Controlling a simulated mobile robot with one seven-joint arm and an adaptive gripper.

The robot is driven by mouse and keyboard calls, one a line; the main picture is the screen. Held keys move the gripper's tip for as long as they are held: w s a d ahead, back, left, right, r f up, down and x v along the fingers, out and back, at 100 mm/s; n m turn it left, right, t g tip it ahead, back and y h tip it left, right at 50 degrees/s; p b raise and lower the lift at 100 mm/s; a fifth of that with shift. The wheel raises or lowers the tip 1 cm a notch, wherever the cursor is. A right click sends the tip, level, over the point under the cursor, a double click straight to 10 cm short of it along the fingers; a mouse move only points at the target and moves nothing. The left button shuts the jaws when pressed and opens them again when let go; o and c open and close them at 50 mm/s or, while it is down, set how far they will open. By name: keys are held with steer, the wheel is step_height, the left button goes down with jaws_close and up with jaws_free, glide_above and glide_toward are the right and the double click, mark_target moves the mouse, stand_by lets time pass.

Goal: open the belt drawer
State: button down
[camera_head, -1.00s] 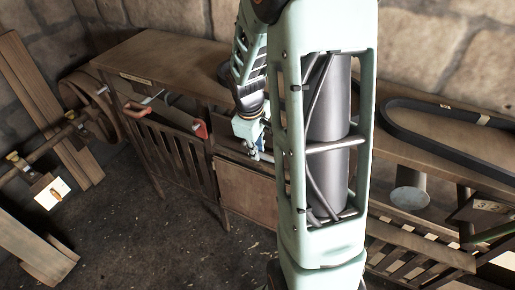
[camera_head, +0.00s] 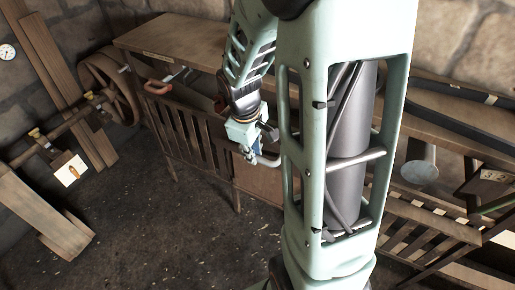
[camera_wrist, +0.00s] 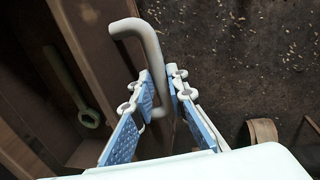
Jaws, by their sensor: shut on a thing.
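The belt drawer's handle (camera_wrist: 128,28) is a bent grey bar in the wrist view. My gripper (camera_wrist: 160,88) has its blue-padded fingers on both sides of this bar and is shut on it. The drawer's brown front panel (camera_wrist: 108,60) runs beside the handle, and an open interior with a wrench (camera_wrist: 75,90) shows to its left. In the head view my gripper (camera_head: 254,155) is at the front of the wooden bench, with the pale handle (camera_head: 269,161) at its fingers. My own arm hides part of the drawer there.
The wooden bench (camera_head: 170,45) stands against the stone wall, with slatted fronts and a red-handled tool (camera_head: 157,88). A black belt loop (camera_head: 460,120) lies on the right-hand bench. Planks and a pulley wheel (camera_head: 105,75) stand at left. The floor in front is clear.

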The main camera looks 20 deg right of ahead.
steer(key=shift+s+a, duration=0.5)
steer(key=shift+a, duration=0.25)
steer(key=c, duration=1.9)
jaws_free()
steer(key=shift+r, duration=0.1)
steer(key=r, duration=0.4)
steer(key=s+a+r, duration=0.1)
steer(key=r, duration=0.2)
steer(key=shift+r, duration=0.1)
steer(key=shift+a, duration=0.1)
